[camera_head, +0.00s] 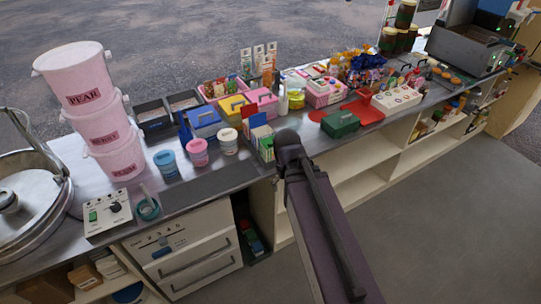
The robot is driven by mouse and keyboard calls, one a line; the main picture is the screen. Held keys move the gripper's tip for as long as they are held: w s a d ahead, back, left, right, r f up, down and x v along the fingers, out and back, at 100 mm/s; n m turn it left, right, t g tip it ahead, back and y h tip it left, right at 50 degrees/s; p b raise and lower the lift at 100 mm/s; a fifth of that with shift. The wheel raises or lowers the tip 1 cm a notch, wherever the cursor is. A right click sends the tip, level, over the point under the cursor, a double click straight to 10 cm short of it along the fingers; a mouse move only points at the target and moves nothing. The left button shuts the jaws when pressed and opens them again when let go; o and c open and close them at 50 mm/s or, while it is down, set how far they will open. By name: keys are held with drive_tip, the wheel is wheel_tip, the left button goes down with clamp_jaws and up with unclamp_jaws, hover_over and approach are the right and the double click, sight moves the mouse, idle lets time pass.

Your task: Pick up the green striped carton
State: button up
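A small carton with green and white on it (262,140) stands near the front edge of the counter, in a group of cartons just left of my arm's dark joint. Its stripes are too small to make out clearly, so I cannot tell for sure that it is the green striped carton. My arm rises from the bottom of the view to that joint and covers part of the counter edge. My gripper does not show.
The long metal counter (200,188) is crowded. A red tray (365,111) lies right of my arm. Open shelves (372,186) are below; the grey floor in front is clear.

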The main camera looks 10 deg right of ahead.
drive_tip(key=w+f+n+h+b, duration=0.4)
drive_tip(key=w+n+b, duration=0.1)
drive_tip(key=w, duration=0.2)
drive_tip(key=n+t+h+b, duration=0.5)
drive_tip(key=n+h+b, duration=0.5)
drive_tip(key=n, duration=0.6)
approach(267, 143)
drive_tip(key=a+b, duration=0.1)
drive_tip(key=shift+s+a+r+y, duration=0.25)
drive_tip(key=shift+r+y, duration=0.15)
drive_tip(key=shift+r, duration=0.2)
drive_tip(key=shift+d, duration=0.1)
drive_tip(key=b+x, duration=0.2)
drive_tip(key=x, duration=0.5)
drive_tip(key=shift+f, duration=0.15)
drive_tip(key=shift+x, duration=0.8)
